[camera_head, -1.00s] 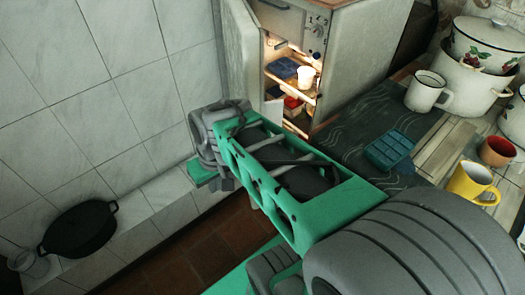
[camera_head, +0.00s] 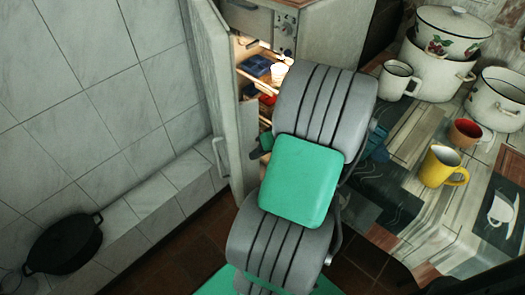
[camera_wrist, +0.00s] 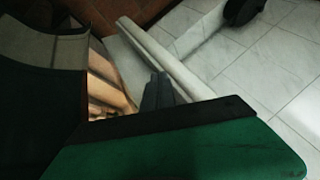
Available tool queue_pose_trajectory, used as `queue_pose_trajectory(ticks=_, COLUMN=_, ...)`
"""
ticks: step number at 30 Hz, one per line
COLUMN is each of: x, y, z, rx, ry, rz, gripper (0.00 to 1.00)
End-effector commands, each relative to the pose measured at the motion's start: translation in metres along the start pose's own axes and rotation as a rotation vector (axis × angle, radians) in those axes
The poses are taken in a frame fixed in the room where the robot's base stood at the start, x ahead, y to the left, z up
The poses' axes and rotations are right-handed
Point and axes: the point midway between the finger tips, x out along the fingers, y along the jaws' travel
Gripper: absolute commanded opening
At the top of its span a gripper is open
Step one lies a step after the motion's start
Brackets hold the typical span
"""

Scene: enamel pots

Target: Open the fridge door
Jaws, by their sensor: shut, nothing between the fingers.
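The fridge door (camera_head: 212,75) stands ajar at the upper centre of the head view, with its handle (camera_head: 219,157) on the outer side facing left. The fridge body (camera_head: 330,38) is to its right, and its lit interior (camera_head: 250,52) shows in the gap. In the wrist view, my gripper (camera_wrist: 157,85) is shut and empty, at the opening between the lit interior (camera_wrist: 105,75) and the pale door (camera_wrist: 170,58).
The counter on the right holds a yellow mug (camera_head: 440,168), a brown mug (camera_head: 468,133), a white mug (camera_head: 397,80) and enamel pots (camera_head: 437,72). A black pan (camera_head: 65,245) sits on the tiled ledge (camera_head: 150,195) at left. The tiled wall stands left of the door.

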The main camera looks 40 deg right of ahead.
Motion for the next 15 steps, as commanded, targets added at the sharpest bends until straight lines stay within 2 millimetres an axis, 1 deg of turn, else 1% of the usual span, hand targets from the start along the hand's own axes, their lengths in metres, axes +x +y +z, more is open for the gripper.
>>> queue_pose_trajectory(ticks=1, x=0.012, y=0.0, z=0.001, rx=-0.002, ry=-0.002, rz=-0.003, gripper=0.0)
queue_pose_trajectory(ticks=3, x=0.024, y=0.0, z=0.001, rx=-0.001, ry=-0.003, rz=-0.002, gripper=0.0)
queue_pose_trajectory(ticks=6, x=0.035, y=0.0, z=0.0, rx=-0.002, ry=-0.002, rz=-0.001, gripper=0.0)
queue_pose_trajectory(ticks=9, x=0.04, y=0.0, z=0.0, rx=-0.001, ry=0.0, rz=0.001, gripper=0.0)
queue_pose_trajectory(ticks=15, x=0.041, y=0.0, z=0.0, rx=0.0, ry=0.0, rz=0.002, gripper=0.0)
